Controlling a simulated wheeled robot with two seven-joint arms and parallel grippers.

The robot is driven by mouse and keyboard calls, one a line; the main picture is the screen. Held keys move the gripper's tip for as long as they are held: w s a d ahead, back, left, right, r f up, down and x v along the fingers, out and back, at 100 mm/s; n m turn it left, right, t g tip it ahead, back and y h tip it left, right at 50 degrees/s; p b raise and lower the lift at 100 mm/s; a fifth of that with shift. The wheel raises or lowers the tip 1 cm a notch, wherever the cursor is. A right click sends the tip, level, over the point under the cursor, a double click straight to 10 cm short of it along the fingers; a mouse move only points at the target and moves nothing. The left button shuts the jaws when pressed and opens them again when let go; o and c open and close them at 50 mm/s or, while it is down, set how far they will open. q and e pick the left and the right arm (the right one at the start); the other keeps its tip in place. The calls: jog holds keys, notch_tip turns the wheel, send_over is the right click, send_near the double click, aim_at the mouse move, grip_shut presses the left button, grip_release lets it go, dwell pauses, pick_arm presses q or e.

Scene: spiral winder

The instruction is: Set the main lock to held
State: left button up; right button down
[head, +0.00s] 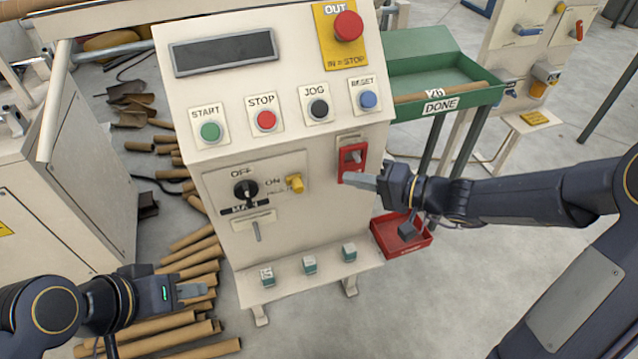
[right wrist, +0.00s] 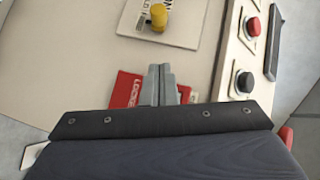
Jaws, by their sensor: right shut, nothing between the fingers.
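The main switch is a black rotary knob (head: 245,190) on the cream machine front, between OFF and ON lettering. A small yellow knob (head: 295,183) sits to its right; it also shows in the right wrist view (right wrist: 158,17), on a plate whose lettering is only partly readable. A red piece (head: 352,160) is mounted further right; its LOCKED lettering shows in the right wrist view (right wrist: 124,90). My right gripper (head: 349,178) is shut and empty in front of the red piece's lower part; contact is unclear. My left gripper (head: 203,290) is low at left, away from the panel.
START, STOP, JOG and RESET buttons (head: 368,98) line the sloped panel above, below a red stop knob (head: 347,26). A lower ledge (head: 310,280) carries small green-grey blocks. A red bin (head: 385,240) stands at right. Cardboard tubes (head: 195,262) lie on the floor at left.

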aim_at(301, 181)
jog(key=a, duration=0.2)
jog(key=a+f, duration=0.1)
jog(key=a, duration=0.2)
jog(key=w+a+f, duration=0.1)
jog(key=a, duration=0.1)
jog(key=shift+a+f, duration=0.15)
jog(key=shift+a, duration=0.2)
